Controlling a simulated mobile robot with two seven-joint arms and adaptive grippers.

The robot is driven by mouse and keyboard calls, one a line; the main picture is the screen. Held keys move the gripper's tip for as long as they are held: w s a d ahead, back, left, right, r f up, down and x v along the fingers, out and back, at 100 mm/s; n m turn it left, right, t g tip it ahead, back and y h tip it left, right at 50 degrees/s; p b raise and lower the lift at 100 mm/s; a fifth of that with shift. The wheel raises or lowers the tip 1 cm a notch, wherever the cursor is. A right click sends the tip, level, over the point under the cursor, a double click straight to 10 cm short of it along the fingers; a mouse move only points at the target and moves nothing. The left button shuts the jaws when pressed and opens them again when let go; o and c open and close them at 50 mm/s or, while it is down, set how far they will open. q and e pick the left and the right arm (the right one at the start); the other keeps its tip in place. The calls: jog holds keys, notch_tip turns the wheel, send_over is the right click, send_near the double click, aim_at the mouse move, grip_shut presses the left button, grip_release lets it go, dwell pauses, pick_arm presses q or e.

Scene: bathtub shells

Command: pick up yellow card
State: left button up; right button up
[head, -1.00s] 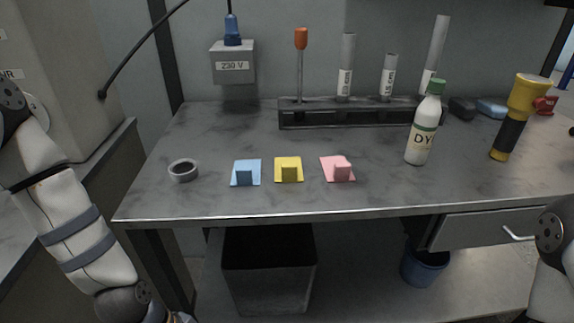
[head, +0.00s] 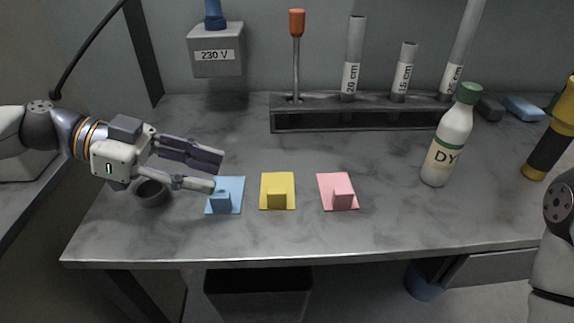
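The yellow card (head: 278,184) lies flat on the grey table, with a small yellow block standing on its front part. It is the middle one of three cards. My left gripper (head: 217,174) is to the left of it, above the blue card (head: 233,187). Its two fingers are spread apart, point right, and hold nothing that I can see. My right arm shows at the right edge, but its gripper is out of the picture.
A pink card (head: 328,182) lies right of the yellow one. A grey ring (head: 152,195) sits partly behind my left gripper. A DY bottle (head: 450,140), a yellow flashlight (head: 550,142) and a dark rack (head: 350,121) stand farther right and back. The table front is clear.

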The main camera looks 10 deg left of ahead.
aim_at(275, 190)
pick_arm(q)
jog(key=shift+w+d+f+b, duration=0.55)
jog(key=shift+w+d+f, duration=0.25)
jog(key=shift+d+f, duration=0.15)
jog(key=d, duration=0.2)
jog(key=d+f+b, duration=0.1)
jog(key=d, duration=0.1)
jog(key=shift+d+f, duration=0.1)
jog(key=shift+w+d, duration=0.15)
jog(key=b+x, duration=0.2)
jog(key=x, duration=0.2)
jog(key=shift+d+f, duration=0.1)
jog(key=shift+f, duration=0.1)
jog(key=shift+w+d, duration=0.1)
jog(key=shift+d, duration=0.25)
jog(key=shift+r, duration=0.1)
grip_shut()
pick_arm(e)
jog(key=s+f+g, duration=0.1)
jog(key=s+f, duration=0.3)
jog(key=f, duration=0.1)
jog(key=shift+s+g, duration=0.25)
jog(key=shift+g, duration=0.15)
